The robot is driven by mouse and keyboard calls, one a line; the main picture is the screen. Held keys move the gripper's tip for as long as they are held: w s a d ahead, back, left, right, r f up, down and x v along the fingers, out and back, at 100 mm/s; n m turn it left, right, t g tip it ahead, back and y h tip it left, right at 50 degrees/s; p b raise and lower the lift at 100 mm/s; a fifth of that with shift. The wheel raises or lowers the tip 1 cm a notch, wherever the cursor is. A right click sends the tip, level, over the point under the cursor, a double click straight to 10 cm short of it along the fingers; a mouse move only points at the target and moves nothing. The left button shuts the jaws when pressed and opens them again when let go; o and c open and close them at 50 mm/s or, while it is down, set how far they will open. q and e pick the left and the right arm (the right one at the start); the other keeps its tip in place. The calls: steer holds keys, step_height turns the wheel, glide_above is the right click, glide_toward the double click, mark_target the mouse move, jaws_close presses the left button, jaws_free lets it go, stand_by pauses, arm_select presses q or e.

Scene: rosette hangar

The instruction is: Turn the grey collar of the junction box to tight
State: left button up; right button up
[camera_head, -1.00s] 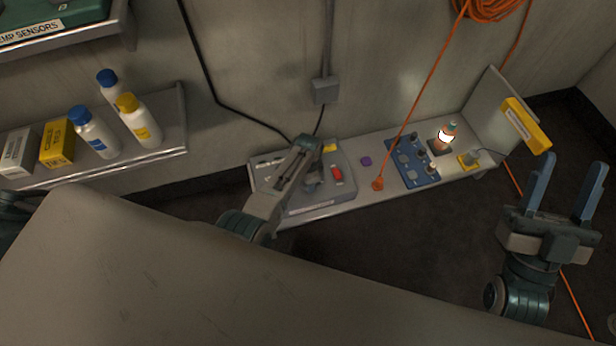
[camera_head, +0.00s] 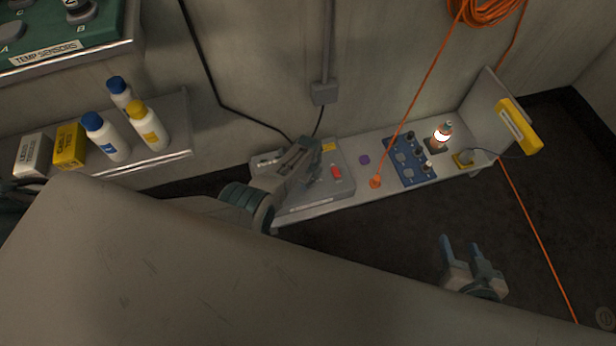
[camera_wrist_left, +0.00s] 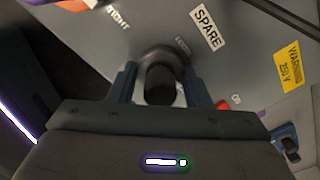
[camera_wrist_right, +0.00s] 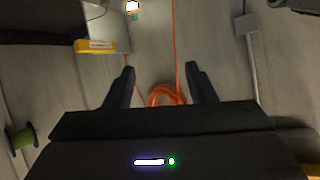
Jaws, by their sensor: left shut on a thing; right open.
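The grey junction box (camera_head: 345,192) lies on the low shelf against the wall. Its dark grey collar (camera_wrist_left: 166,56), with a black round end toward me, shows in the left wrist view. My left gripper (camera_wrist_left: 160,80) is shut on the collar, one finger on each side. TIGHT is printed to the left of the collar, and a partly hidden label that seems to read LOOSE is close beside it. In the head view my left gripper (camera_head: 305,160) covers the collar. My right gripper (camera_head: 460,242) is open and empty over the dark floor, away from the box.
A red switch (camera_head: 336,173) and a yellow warning label are on the box. Bottles and cartons fill the left shelf (camera_head: 176,163).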

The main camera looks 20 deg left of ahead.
arm_select(q)
steer(key=shift+d+m, duration=0.1)
steer(key=shift+m, duration=1.1)
arm_select(e)
steer(key=s+f+g, duration=0.1)
steer(key=s+f, duration=0.1)
steer(key=shift+s+a+f+g, duration=0.1)
steer(key=shift+s+a+g, duration=0.1)
steer(key=shift+s+g, duration=0.2)
arm_select(q)
steer(key=o, duration=1)
steer(key=shift+p, duration=0.3)
